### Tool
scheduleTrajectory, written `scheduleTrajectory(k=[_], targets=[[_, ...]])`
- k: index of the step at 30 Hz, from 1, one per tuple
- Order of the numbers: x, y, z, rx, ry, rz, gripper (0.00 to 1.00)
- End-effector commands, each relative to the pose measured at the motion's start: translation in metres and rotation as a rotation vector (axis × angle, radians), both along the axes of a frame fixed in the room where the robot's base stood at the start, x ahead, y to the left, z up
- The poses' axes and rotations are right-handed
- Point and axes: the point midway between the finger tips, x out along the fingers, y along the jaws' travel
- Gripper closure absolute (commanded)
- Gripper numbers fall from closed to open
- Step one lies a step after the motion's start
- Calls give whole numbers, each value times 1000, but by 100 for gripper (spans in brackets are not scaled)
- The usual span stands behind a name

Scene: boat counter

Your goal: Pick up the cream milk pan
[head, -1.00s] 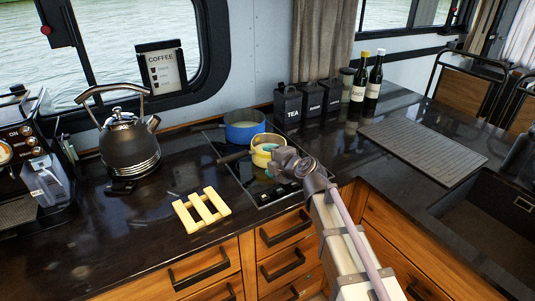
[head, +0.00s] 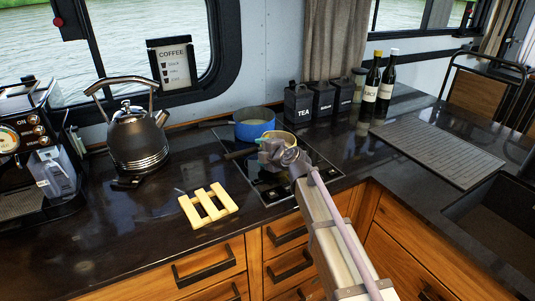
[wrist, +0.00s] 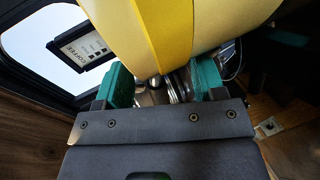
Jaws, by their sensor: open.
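The cream milk pan (head: 284,136) sits on the black hob, mostly hidden behind my gripper; its dark handle points left. In the wrist view its cream and yellow side (wrist: 180,30) fills the top, very close to the fingers. My gripper (head: 268,150) is open in front of the pan. Its teal fingers (wrist: 163,82) stand apart at either side below the pan's curved wall in the wrist view. I cannot tell whether they touch it.
A blue pan (head: 254,123) stands just behind on the hob (head: 290,181). A cream slatted trivet (head: 208,205) lies front left, with a kettle (head: 138,140) beyond. Black canisters (head: 299,103) and two bottles (head: 387,75) stand at the back right.

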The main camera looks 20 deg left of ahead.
Motion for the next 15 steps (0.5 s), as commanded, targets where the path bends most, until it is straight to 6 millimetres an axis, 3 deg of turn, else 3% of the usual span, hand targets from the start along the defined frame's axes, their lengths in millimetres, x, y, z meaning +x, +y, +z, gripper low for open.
scheduleTrajectory(k=[2, 15], targets=[[0, 0, 0, 0, 0, 0, 45], [0, -1, 0, -1, 1, 0, 87]])
